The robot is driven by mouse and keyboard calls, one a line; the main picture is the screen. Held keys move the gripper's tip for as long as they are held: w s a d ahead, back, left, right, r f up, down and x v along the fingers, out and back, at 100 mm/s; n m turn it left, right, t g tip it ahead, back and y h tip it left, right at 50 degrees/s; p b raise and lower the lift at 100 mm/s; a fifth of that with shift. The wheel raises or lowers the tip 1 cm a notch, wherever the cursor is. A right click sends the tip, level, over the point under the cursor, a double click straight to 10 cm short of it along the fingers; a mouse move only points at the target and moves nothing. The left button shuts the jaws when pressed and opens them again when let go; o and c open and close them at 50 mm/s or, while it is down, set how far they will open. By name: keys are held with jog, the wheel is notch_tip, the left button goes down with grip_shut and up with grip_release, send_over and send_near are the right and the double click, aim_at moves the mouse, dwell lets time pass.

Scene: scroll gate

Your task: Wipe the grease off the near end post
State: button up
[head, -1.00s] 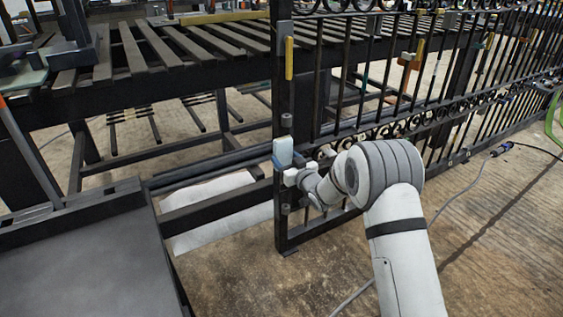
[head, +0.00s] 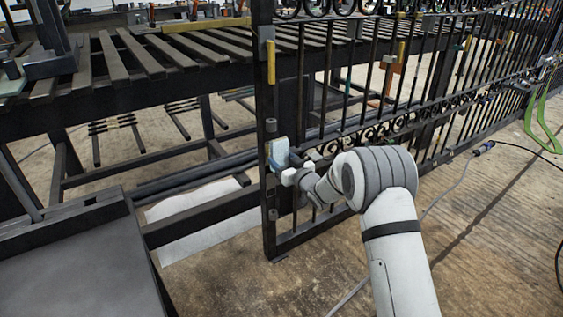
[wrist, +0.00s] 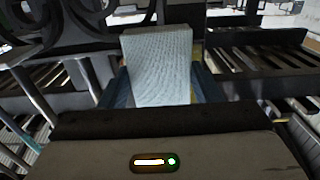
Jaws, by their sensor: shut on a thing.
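The near end post (head: 265,100) is the dark upright at the left end of the gate in the head view. My gripper (head: 288,174) is beside the post at mid-height, shut on a pale blue-white pad (head: 278,153). The pad stands upright at the post's right side; whether it touches the post I cannot tell. In the wrist view the pad (wrist: 158,65) shows a pale, textured face between darker blue edges. I cannot make out any grease on the post.
The black gate (head: 400,100) with scrollwork runs off to the right. A slatted rack (head: 150,60) stands behind, and a dark flat-topped surface (head: 70,255) is at lower left. A cable (head: 455,180) lies on the floor at right. Floor in front of the gate is mostly clear.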

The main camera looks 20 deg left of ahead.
aim_at(274, 157)
jog(key=shift+s+a+r+b, duration=0.1)
jog(key=shift+s+a+b, duration=0.35)
jog(key=shift+s+a, duration=0.7)
jog(key=shift+s+a+b, duration=0.4)
jog(key=shift+s+a, duration=0.55)
jog(key=shift+s, duration=0.3)
jog(key=shift+w+d+r+p, duration=0.15)
jog(key=shift+w+d+r, duration=0.35)
jog(key=shift+w, duration=0.2)
jog(key=shift+w+d+r+p, duration=0.15)
jog(key=shift+w+d+r, duration=0.2)
jog(key=shift+w+d, duration=1.35)
jog(key=shift+w, duration=0.1)
jog(key=shift+a, duration=0.1)
jog(key=shift+a, duration=0.1)
